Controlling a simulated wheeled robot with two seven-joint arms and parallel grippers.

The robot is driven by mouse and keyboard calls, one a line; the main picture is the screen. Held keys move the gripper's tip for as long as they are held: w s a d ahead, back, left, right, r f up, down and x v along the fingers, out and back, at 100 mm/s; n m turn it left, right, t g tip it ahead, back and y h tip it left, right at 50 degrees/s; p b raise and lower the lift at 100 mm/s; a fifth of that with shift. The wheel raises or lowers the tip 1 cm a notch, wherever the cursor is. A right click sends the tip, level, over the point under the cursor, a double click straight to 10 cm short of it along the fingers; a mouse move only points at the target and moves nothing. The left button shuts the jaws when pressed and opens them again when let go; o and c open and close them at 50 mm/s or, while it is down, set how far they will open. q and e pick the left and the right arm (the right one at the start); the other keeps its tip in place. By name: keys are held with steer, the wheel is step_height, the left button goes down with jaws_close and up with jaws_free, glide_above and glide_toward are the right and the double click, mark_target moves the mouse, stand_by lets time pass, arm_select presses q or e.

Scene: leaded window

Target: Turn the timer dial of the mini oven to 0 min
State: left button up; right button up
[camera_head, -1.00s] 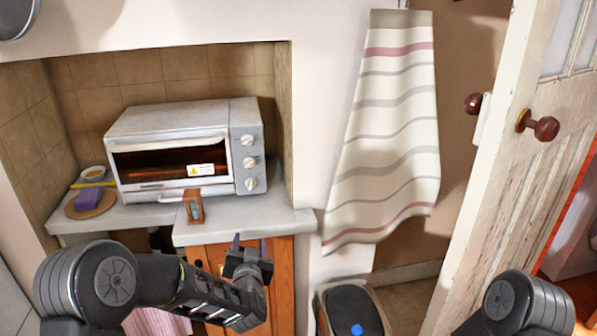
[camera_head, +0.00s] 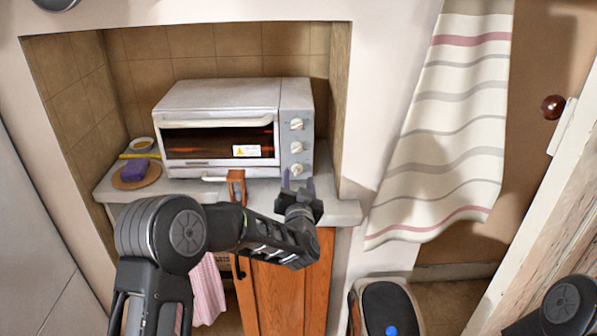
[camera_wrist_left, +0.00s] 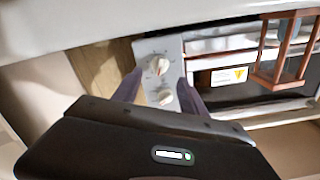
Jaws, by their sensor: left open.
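The mini oven (camera_head: 218,96) is a grey-white box in the tiled alcove, its door closed. Its right-hand panel has a column of three pale dials: top (camera_head: 296,124), middle (camera_head: 297,147) and bottom (camera_head: 296,169). I cannot read which is the timer dial. My left gripper (camera_head: 298,183) is open and empty, in front of the panel near the bottom dial. My right gripper is out of view.
A small wooden-framed timer (camera_head: 236,187) stands on the counter (camera_head: 343,212) left of my left gripper. A plate (camera_head: 150,177) with a purple sponge is farther left. A striped towel (camera_head: 447,130) hangs at right, above a bin (camera_head: 390,305).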

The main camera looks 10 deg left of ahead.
mark_target(298, 171)
arm_select(q)
steer(key=shift+f+p+x, duration=0.1)
steer(key=shift+p+x, duration=0.1)
steer(key=shift+x, duration=0.9)
steer(key=shift+f+p+x, duration=0.15)
steer(key=shift+x, duration=0.95)
steer(key=shift+c, duration=0.2)
jaws_close()
